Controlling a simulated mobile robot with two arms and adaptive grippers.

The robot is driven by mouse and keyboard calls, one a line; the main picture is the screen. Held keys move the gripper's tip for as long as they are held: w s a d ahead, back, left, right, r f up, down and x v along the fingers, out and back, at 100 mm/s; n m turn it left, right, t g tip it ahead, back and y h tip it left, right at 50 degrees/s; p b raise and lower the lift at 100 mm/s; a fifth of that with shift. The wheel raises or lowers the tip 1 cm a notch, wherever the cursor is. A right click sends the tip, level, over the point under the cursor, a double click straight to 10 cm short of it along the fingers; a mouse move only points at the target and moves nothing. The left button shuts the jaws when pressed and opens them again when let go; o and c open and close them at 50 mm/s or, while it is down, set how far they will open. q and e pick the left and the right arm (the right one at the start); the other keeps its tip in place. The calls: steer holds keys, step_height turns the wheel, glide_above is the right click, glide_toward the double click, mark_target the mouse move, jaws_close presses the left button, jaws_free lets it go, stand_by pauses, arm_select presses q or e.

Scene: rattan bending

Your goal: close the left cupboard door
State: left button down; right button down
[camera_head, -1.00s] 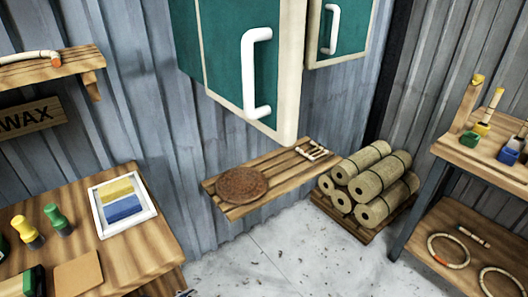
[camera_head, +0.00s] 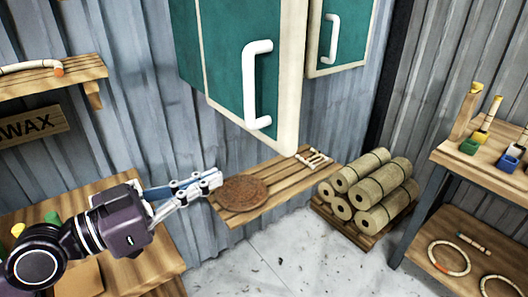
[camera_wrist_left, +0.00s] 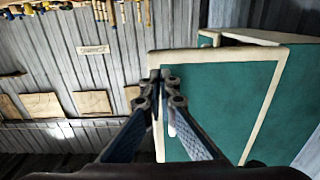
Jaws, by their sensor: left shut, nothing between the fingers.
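The left cupboard door (camera_head: 228,60) is a teal panel with a cream frame and a white bar handle (camera_head: 257,85). It stands swung out from the cupboard, its thick cream free edge towards the right. The right door (camera_head: 345,38), with its own white handle (camera_head: 331,30), is partly behind it. My left gripper (camera_head: 216,180) is shut and empty, below and left of the left door, apart from it in the head view. In the left wrist view the shut fingertips (camera_wrist_left: 158,78) overlap the cream edge of a teal panel (camera_wrist_left: 235,95); contact cannot be told. My right gripper is not in view.
A slatted wall shelf (camera_head: 275,190) with a round woven disc (camera_head: 243,193) lies under the cupboard, close to my left gripper. Rolled bundles (camera_head: 370,187) sit on a pallet to the right. A workbench (camera_head: 160,255) is at lower left. The floor between is clear.

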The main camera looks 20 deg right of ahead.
mark_target(276, 151)
arm_select(q)
steer(key=p+x, duration=0.6)
steer(key=x, duration=0.5)
steer(key=shift+w+d+r, duration=0.1)
steer(key=shift+d+r, duration=0.05)
steer(key=shift+d, duration=0.1)
steer(key=shift+w+d, duration=0.2)
steer(key=shift+d, duration=0.25)
